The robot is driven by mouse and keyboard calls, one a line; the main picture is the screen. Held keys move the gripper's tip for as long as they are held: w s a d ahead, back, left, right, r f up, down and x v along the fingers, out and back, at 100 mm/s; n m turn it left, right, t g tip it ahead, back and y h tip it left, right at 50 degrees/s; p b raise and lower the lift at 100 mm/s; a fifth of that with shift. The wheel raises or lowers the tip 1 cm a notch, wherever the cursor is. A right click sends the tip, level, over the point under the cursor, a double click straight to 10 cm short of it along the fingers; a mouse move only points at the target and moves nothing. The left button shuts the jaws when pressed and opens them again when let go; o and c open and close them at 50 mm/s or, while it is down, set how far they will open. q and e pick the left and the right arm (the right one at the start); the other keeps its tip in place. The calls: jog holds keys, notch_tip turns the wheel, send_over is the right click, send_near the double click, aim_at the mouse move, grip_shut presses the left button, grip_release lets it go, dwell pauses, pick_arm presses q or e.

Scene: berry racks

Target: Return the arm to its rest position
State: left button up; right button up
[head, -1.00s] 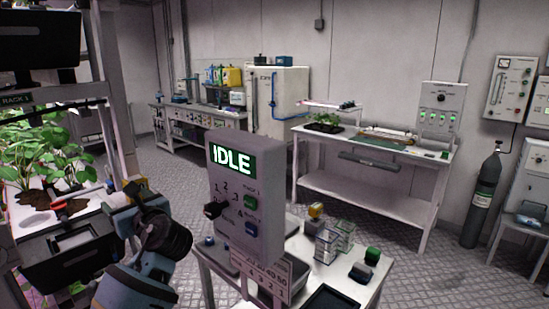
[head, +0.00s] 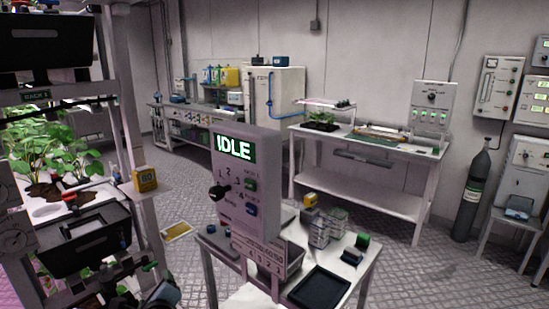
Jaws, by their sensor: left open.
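My left arm shows low at the bottom left of the head view, with its blue-grey and black parts cut by the lower edge. My left gripper (head: 125,289) is there, open, small and dark against the rack's lower part; its fingertips are hard to make out. It is apart from the yellow box (head: 145,180), which stands upright at the rack's right edge. My right gripper is not in view.
The rack (head: 118,120) with leafy plants (head: 45,155) and a black bin (head: 88,240) fills the left. A control box reading IDLE (head: 262,180) stands on a small white table (head: 365,272) in front. Open floor lies behind, towards a white bench (head: 375,200).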

pick_arm(q)
jog(key=s+d+f+n+g+h, duration=0.1)
jog(key=s+d+f+n+h, duration=0.25)
jog(key=s+f, duration=0.4)
jog(key=s+d+f+n+g+h, duration=0.1)
jog(key=s+d+f+n+h, duration=0.1)
jog(key=s+f+n, duration=0.5)
jog(key=s+d+f+n+h, duration=0.1)
jog(key=s+f+n, duration=0.1)
jog(key=s, duration=0.5)
jog(key=s+d+f+n+h, duration=0.1)
jog(key=s+f+n, duration=0.2)
jog(key=s, duration=0.3)
jog(key=s+d+f+n+g+h, duration=0.1)
jog(key=s+f+n, duration=0.2)
jog(key=s+n, duration=0.2)
jog(key=s, duration=0.2)
jog(key=shift+s+f, duration=0.15)
jog(key=shift+s, duration=0.15)
